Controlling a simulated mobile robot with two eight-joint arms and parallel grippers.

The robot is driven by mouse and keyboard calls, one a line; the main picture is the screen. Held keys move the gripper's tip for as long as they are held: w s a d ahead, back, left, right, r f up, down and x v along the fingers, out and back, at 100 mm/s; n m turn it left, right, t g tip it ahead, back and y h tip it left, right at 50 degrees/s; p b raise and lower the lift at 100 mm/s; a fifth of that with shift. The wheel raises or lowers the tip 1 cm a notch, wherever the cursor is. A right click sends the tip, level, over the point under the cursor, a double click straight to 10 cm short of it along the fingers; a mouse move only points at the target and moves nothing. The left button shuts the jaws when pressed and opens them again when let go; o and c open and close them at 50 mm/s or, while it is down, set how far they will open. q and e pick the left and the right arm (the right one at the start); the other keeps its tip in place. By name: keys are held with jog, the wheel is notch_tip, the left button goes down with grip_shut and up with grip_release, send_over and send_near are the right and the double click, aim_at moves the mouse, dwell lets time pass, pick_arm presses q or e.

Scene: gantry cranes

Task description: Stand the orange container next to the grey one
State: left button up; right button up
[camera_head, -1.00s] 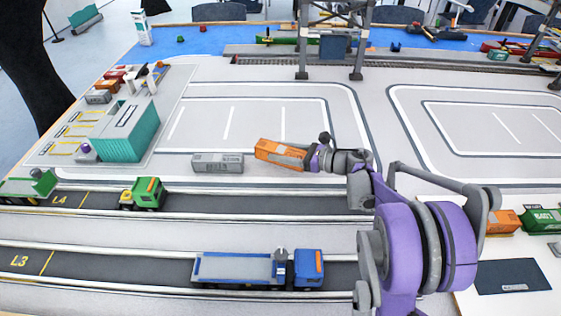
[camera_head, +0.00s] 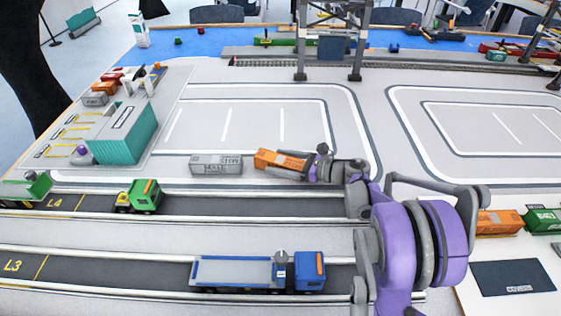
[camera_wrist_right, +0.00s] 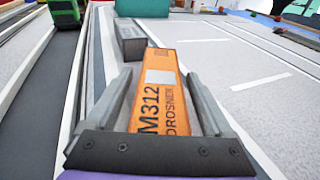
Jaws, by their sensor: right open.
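The orange container (camera_head: 273,158) lies on the pale ground just right of the grey container (camera_head: 216,165), roughly in line with it, with a small gap between their ends. My right gripper (camera_head: 291,163) is at the orange container's right end. In the right wrist view its two fingers are open, one on each side of the orange container (camera_wrist_right: 160,98); touching cannot be told. The grey container (camera_wrist_right: 131,43) shows beyond it in that view. My left gripper is not in view.
A green truck (camera_head: 146,196) and a blue flatbed truck (camera_head: 235,272) stand on the road lanes in front. A teal container (camera_head: 124,135) stands at left. A gantry crane (camera_head: 301,50) rises behind. The marked bays (camera_head: 255,122) behind the containers are clear.

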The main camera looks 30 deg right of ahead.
jog(key=shift+r, duration=0.1)
jog(key=shift+s+d+r, duration=0.1)
jog(key=shift+s, duration=0.05)
jog(key=p+v, duration=0.1)
jog(key=v, duration=1)
jog(key=shift+s+d+r+p, duration=0.15)
jog(key=shift+s+p, duration=0.1)
jog(key=shift+p, duration=0.15)
